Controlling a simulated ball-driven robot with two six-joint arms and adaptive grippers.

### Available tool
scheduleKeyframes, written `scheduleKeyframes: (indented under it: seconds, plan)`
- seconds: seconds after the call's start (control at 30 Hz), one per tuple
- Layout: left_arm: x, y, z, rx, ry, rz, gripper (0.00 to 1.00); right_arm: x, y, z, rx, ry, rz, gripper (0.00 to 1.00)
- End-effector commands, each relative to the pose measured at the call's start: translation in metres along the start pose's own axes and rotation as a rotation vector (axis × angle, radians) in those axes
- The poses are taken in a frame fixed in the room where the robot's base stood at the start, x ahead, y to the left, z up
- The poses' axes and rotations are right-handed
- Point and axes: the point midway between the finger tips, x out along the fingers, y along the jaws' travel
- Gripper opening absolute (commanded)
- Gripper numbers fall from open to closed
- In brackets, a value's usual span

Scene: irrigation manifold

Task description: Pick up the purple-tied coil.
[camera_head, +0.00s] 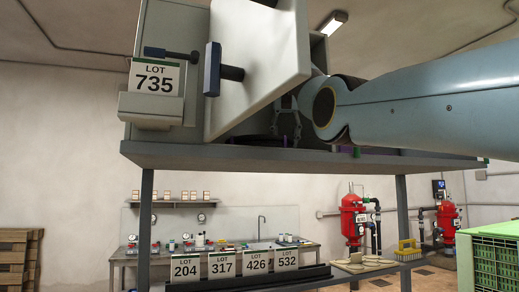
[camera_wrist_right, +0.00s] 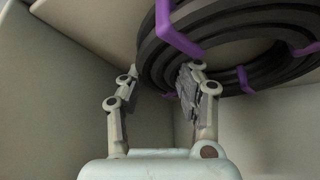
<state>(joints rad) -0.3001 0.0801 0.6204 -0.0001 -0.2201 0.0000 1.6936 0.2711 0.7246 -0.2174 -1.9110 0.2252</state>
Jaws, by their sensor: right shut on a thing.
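The purple-tied coil (camera_wrist_right: 235,45), a black ring of several turns with purple bands, fills the upper right of the right wrist view. My right gripper (camera_wrist_right: 162,82) has its two fingers on either side of the coil's near edge and is shut on it. In the head view my right arm comes in from the right and the right gripper (camera_head: 287,112) reaches into the open grey box behind its tilted door (camera_head: 255,60). There the coil (camera_head: 262,140) shows only as a dark strip low in the box. My left gripper is not in view.
The LOT 735 sign (camera_head: 155,78) and a dark blue door handle (camera_head: 212,69) are at the box's left. The box stands on a grey shelf (camera_head: 200,155). Lower down are several lot signs (camera_head: 222,264), a green crate (camera_head: 497,262) and red tanks (camera_head: 354,217).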

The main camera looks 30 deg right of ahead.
Motion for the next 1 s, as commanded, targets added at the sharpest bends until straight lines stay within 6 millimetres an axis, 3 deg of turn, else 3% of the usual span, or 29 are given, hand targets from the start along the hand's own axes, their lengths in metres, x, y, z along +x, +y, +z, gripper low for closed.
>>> scheduleKeyframes:
  seconds: [0.03,0.17,0.6,1.0]
  plan:
    - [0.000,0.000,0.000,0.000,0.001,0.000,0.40,0.000,0.000,0.000,0.000,0.000,0.000,0.16]
    - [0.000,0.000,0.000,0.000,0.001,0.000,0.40,0.000,0.000,0.000,0.000,0.000,0.000,0.00]
    - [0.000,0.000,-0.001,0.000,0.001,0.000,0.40,-0.002,0.001,-0.001,0.001,0.002,-0.001,0.00]
    - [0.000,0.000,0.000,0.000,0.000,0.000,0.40,-0.021,0.010,-0.006,0.001,0.003,-0.002,0.00]
